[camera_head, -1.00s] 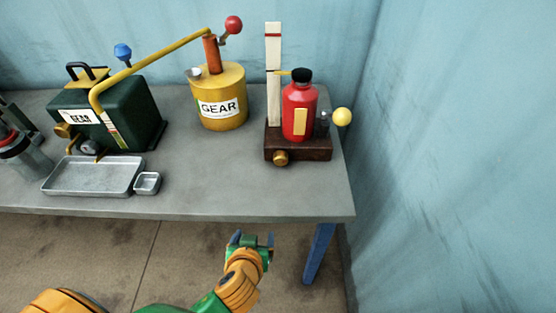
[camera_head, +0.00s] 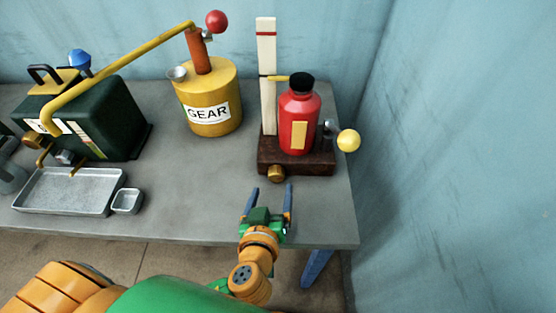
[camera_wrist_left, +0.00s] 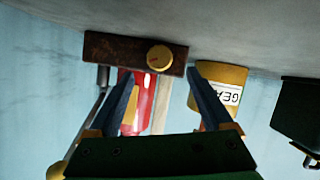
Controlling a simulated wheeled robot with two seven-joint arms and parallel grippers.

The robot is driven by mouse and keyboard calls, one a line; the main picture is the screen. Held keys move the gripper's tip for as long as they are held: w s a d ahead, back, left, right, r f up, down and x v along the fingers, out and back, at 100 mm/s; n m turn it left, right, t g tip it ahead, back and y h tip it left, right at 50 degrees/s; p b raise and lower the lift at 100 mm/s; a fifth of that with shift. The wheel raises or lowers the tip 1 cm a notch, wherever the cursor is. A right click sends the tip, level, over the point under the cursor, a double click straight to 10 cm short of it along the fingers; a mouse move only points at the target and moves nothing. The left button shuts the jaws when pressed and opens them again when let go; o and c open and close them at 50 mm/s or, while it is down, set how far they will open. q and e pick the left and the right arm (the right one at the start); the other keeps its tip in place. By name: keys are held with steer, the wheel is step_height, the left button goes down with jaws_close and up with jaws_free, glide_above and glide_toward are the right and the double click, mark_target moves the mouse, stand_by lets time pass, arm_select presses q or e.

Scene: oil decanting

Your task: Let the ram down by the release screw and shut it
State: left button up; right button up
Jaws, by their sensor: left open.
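The red bottle jack (camera_head: 299,120) stands upright on a dark brown base (camera_head: 312,169) at the right of the table. The brass release screw (camera_head: 276,173) sits low on the front of the base; its round knob also shows in the left wrist view (camera_wrist_left: 159,57). A yellow ball (camera_head: 348,141) ends the jack's lever at the right. A white post (camera_head: 267,80) with a red mark stands beside the jack. My left gripper (camera_head: 269,190) is open and empty, just in front of the screw and apart from it. In the wrist view the knob lies between its fingers, farther off. My right gripper is not in view.
A yellow GEAR can (camera_head: 209,98) with a pump and red-ball handle stands left of the jack. A dark green container (camera_head: 95,120), a metal tray (camera_head: 65,212) and a small dish (camera_head: 127,202) are farther left. A blue wall closes the right side.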

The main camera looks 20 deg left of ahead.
mark_target(276, 177)
arm_select(q)
steer(key=p+x, duration=0.1)
steer(key=x, duration=0.4)
steer(key=shift+w+a, duration=0.1)
steer(key=shift+w, duration=0.3)
steer(key=shift+w+f, duration=0.3)
steer(key=shift+w, duration=0.05)
steer(key=shift+s+r, duration=0.1)
jaws_close()
